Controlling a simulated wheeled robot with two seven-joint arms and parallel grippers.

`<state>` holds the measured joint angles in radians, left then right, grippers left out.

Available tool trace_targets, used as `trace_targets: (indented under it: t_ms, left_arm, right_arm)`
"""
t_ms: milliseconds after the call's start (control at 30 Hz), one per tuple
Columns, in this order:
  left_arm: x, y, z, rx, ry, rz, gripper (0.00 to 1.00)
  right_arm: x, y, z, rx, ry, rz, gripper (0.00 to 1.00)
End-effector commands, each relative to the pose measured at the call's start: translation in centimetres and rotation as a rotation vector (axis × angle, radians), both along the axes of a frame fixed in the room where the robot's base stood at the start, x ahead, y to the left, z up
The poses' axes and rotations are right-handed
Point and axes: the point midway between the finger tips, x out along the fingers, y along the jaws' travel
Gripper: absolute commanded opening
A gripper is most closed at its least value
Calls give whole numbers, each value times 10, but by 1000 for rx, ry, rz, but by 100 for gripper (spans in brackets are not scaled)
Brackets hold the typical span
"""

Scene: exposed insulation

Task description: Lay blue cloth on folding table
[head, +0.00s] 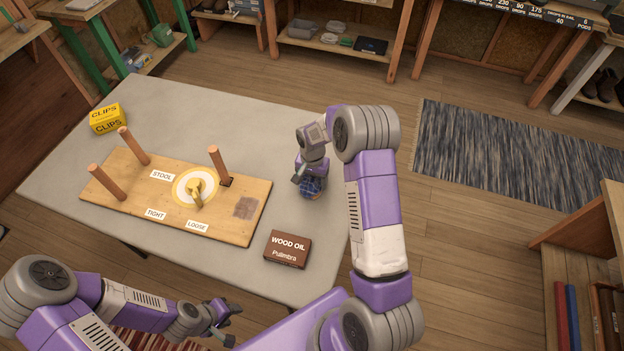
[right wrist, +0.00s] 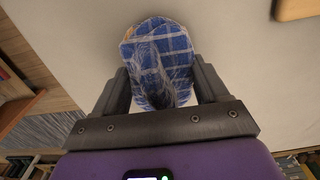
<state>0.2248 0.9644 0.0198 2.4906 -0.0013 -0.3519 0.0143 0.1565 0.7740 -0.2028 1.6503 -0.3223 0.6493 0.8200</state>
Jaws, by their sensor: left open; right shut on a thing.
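The blue cloth (head: 311,187) has a white check pattern and is bunched up at the right part of the grey folding table (head: 265,125). My right gripper (head: 308,176) is shut on the cloth, pointing down at the table. In the right wrist view the cloth (right wrist: 158,50) sits between the two fingers (right wrist: 160,92), with its folded part over or near the pale tabletop; whether it touches the table I cannot tell. My left gripper (head: 226,322) is open and empty, low in the head view near the table's front edge.
A wooden board (head: 130,201) with upright pegs, labels and a yellow piece lies on the table. A yellow CLIPS box (head: 107,119) stands at the left. The table's back middle is clear.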

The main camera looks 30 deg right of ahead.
Motion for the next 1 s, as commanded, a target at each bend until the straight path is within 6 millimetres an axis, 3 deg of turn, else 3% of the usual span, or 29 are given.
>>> trace_targets:
  t_ms: [267,300,433,767,867,1000]
  left_arm:
    - [0,0,-3,0,0,0,43]
    - [0,0,-3,0,0,0,43]
    - [0,0,-2,0,0,0,43]
    - [0,0,0,0,0,0,43]
    - [0,0,3,0,0,0,43]
    - [0,0,8,0,0,0,43]
  right_arm:
    - [0,0,-3,-1,-1,1,49]
    - [0,0,-3,-1,-1,1,78]
    - [0,0,-2,-1,-1,1,98]
    - [0,0,0,0,0,1,99]
    - [1,0,9,-1,-3,1,99]
    - [1,0,36,-1,-5,2,99]
